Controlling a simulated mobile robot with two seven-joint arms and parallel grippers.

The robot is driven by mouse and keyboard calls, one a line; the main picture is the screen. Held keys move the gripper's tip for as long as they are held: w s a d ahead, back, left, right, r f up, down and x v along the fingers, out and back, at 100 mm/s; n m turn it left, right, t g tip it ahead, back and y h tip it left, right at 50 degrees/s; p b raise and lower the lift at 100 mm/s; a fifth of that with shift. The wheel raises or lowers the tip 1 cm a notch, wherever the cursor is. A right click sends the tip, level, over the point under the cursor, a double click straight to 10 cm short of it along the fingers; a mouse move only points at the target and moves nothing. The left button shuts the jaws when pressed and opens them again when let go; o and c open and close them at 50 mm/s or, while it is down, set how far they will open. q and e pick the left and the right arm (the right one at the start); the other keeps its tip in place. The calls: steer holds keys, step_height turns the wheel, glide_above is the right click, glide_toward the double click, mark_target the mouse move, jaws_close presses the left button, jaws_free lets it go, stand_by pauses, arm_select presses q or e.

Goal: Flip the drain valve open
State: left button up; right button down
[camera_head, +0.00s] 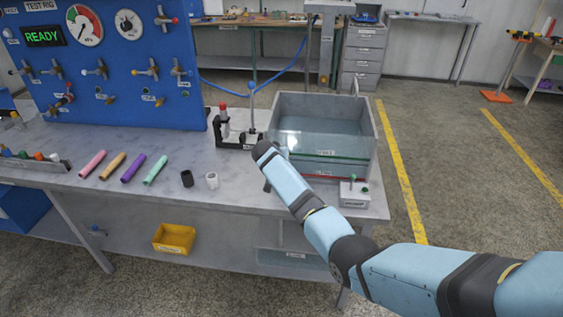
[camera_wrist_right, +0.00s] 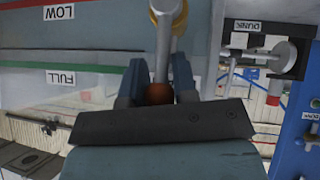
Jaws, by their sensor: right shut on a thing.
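The drain valve shows in the right wrist view as a grey lever (camera_wrist_right: 163,45) with a brass-coloured body (camera_wrist_right: 181,22) behind it and a dark orange knob (camera_wrist_right: 158,94) at its end. My right gripper (camera_wrist_right: 157,78) is shut on the knob, one blue finger on each side. The valve sits at the front of the clear tank (camera_head: 362,120), which has a green FULL line and a red LOW line. In the head view my right arm reaches to the tank's left front corner and hides the valve and fingers. My left gripper is not in view.
A lever stand (camera_head: 240,133) stands left of the tank. A small switch box (camera_head: 353,194) sits at the bench's right corner. Several coloured hoses (camera_head: 131,168) lie on the bench, before the blue test panel (camera_head: 120,60) reading READY. A yellow bin (camera_head: 174,238) is on the lower shelf.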

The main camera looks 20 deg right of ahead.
stand_by(0.4)
steer(key=c, duration=0.9)
jaws_free()
steer(key=shift+w, duration=0.1)
steer(key=shift+a, duration=0.1)
steer(key=v, duration=1.3)
steer(key=shift+s+a+r, duration=0.15)
steer(key=shift+s+r, duration=0.1)
steer(key=s+a+f+n+t+y+p, duration=0.2)
steer(key=s+f+n+y, duration=0.35)
steer(key=s+f, duration=1.2)
steer(key=s+a+n+y, duration=0.1)
steer(key=s, duration=0.7)
steer(key=s+a+n+t+y+p, duration=0.1)
steer(key=s+a+y, duration=0.1)
steer(key=s, duration=0.7)
steer(key=s+a+r+n+t+y+p, duration=0.1)
steer(key=s, duration=0.7)
steer(key=shift+s+a, duration=0.15)
steer(key=shift+a, duration=0.05)
